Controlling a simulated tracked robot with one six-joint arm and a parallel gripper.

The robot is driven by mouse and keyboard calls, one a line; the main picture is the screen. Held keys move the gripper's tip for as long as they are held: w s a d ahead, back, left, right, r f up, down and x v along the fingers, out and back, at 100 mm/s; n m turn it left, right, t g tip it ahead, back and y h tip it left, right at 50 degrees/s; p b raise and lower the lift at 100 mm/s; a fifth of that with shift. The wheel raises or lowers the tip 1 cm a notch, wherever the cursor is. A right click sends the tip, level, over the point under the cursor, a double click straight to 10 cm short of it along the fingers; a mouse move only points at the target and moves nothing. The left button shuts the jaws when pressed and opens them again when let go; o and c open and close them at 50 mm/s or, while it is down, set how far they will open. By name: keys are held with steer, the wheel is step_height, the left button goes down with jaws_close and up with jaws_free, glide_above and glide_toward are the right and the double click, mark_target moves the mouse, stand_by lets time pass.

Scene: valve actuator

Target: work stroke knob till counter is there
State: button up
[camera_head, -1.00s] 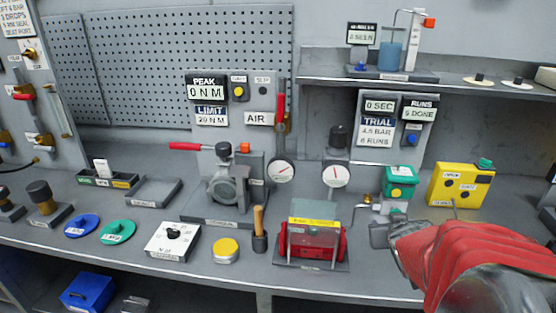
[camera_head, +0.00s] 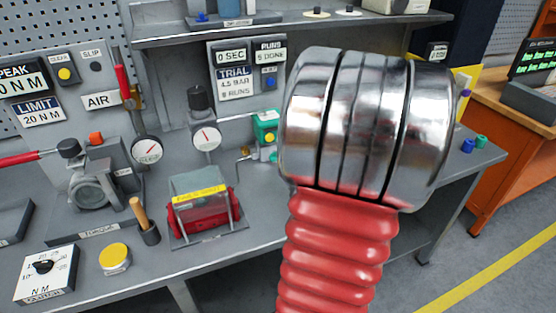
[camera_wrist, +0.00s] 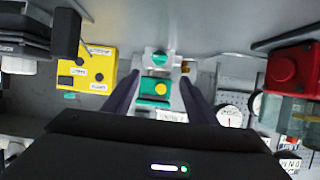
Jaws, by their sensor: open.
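No label reading "stroke" is legible. The green box (camera_head: 264,120) also shows in the head view, partly behind my arm. My gripper is hidden there. The runs counter (camera_head: 270,50) reads "5 DONE", above a blue button (camera_head: 269,83). The trial sign (camera_head: 234,81) shows 4.5 bar and a run count too small to read surely. The timer reads 0 sec.
A yellow box (camera_wrist: 92,70) is left of the fingers in the wrist view, and a red part (camera_wrist: 293,68) is at right. In the head view, a red cylinder under a clear cover (camera_head: 202,205) stands left of my arm. A gauge (camera_head: 206,138) is behind it.

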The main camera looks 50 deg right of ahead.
steer(key=x, duration=1.3)
steer(key=shift+w+d+f, duration=0.25)
steer(key=c, duration=1.1)
